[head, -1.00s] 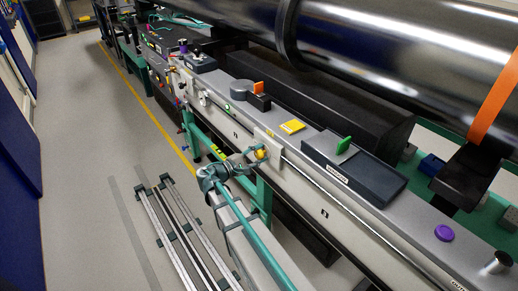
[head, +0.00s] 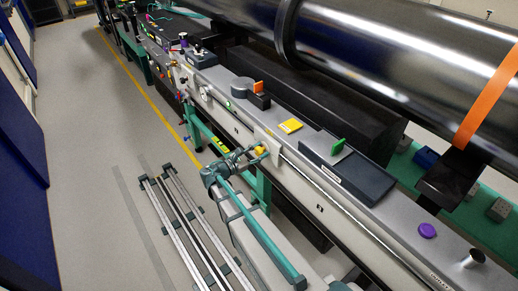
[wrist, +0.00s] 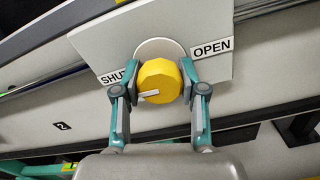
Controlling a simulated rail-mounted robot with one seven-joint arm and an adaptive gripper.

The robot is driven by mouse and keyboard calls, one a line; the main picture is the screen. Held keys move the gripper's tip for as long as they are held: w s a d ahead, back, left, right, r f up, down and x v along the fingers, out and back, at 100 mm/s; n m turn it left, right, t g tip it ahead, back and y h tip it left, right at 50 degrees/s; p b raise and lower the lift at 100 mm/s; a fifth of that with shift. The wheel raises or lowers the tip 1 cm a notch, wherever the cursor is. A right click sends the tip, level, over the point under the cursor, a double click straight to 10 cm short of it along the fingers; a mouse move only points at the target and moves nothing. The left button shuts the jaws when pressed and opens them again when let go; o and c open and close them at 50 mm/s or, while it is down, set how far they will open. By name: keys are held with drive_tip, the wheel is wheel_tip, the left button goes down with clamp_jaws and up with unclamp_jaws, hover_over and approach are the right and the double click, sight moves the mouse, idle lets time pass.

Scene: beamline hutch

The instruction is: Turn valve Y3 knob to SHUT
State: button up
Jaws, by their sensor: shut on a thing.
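The valve knob (wrist: 158,75) is yellow and many-sided, on a round pale base on a white plate (wrist: 215,20). My gripper (wrist: 160,88) is shut on it, with one finger on each side. A white pointer mark on the knob's face lies towards the left, a little below the SHUT label (wrist: 116,76). The OPEN label (wrist: 212,48) is at the upper right. In the head view the knob (head: 260,150) shows small on the beamline's side, with my gripper around it. I cannot read a Y3 label in either view.
A long grey rail housing (head: 330,215) carries the plate. On its top are a yellow block (head: 290,125), a dark tray (head: 350,172) with a green tab, and a purple button (head: 428,230). Floor rails (head: 185,225) lie to the left. Open floor is beyond them.

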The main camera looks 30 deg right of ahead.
idle(0.4)
drive_tip(key=o, duration=1.2)
drive_tip(key=shift+c, duration=0.2)
drive_tip(key=s+a, duration=0.2)
drive_tip(key=a, duration=1)
